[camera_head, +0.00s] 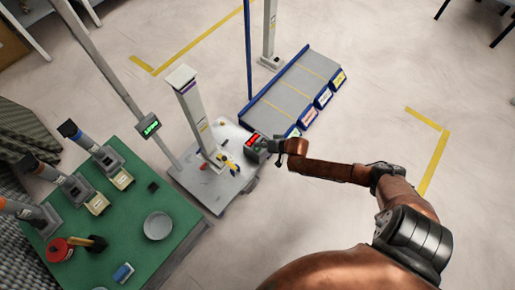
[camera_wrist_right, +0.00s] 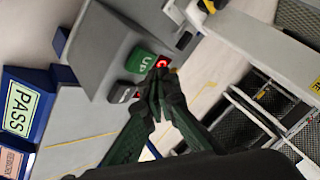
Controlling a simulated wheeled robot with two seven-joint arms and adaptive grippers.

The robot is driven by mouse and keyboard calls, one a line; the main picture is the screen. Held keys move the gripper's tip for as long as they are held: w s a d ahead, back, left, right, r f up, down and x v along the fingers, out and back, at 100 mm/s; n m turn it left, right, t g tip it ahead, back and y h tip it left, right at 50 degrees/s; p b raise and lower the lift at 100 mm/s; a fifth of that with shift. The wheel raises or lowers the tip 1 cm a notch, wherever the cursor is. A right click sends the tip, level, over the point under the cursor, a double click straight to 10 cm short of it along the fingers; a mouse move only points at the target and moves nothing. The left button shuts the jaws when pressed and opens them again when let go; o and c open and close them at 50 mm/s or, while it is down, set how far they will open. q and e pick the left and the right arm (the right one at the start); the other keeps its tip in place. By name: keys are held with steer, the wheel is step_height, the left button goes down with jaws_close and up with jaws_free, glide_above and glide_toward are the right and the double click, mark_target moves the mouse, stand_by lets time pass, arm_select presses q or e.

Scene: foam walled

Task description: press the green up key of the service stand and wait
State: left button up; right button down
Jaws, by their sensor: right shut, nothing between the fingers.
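The service stand (camera_head: 262,146) is a small grey box with a red-lit display, at the right edge of a low grey platform in the head view. In the right wrist view its grey housing (camera_wrist_right: 105,45) carries the green UP key (camera_wrist_right: 139,61), a red glowing round light (camera_wrist_right: 162,62) and a dark key (camera_wrist_right: 122,92) with an unreadable label. My right gripper (camera_head: 279,147) is shut and empty; in the wrist view its fingertips (camera_wrist_right: 167,80) are just below the red light, right of the green key. I cannot tell whether they touch anything. My left gripper is out of view.
A white column (camera_head: 196,112) and small yellow and red items stand on the platform (camera_head: 188,178). A post beside it bears a green-lit sign (camera_head: 149,126). A blue-edged rack (camera_head: 291,90) with labelled lanes lies behind the stand. A green table (camera_head: 125,222) with tools is at left.

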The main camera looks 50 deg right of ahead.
steer(key=shift+f, duration=0.15)
steer(key=shift+f, duration=0.25)
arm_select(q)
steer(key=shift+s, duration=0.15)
